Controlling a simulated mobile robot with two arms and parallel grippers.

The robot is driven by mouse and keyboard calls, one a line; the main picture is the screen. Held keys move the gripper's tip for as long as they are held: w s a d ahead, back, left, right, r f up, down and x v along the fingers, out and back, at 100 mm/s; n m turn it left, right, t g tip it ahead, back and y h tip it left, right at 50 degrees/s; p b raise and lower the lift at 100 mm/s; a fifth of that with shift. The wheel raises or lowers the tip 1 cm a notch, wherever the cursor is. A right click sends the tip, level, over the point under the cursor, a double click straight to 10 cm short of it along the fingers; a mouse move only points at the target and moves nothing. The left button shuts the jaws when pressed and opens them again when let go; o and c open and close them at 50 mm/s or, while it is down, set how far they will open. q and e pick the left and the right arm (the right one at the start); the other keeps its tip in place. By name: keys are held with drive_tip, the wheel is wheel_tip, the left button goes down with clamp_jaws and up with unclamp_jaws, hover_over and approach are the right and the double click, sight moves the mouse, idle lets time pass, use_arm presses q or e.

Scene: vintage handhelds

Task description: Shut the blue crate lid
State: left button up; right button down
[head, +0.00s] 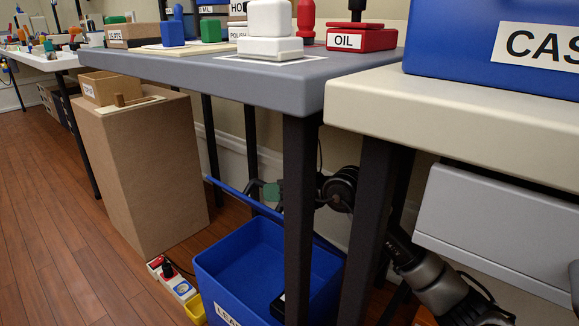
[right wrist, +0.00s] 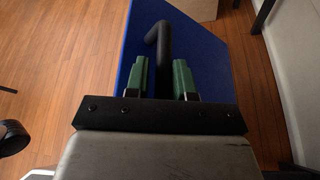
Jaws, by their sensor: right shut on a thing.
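The blue crate (head: 226,283) stands on the floor under the grey table, its top open in the head view. Its blue lid (head: 235,196) shows almost edge-on as a thin raised strip above the crate, partly hidden by a table leg. In the right wrist view the lid (right wrist: 215,62) is a flat blue panel with a black bar handle (right wrist: 162,42). My right gripper (head: 266,191) is behind the lid strip in the head view. In the wrist view its green fingers (right wrist: 160,68) are either side of the handle, shut on it. My left gripper is out of view.
Dark table legs (head: 299,220) stand in front of the crate and my right arm. A tall cardboard box (head: 150,175) is left of the crate. A power strip (head: 171,279) and a yellow tub (head: 195,309) lie beside it. A dark item (head: 278,305) is inside the crate.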

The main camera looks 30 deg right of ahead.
drive_tip(key=shift+s+a+f+p, duration=0.25)
drive_tip(key=shift+s+a+f, duration=0.05)
drive_tip(key=shift+a+f, duration=0.35)
drive_tip(key=shift+s+a+f+p, duration=0.25)
drive_tip(key=shift+s+a+f, duration=0.05)
drive_tip(key=shift+a+f, duration=0.3)
drive_tip(key=c, duration=1.1)
unclamp_jaws()
drive_tip(key=shift+d, duration=0.15)
drive_tip(key=shift+r, duration=0.1)
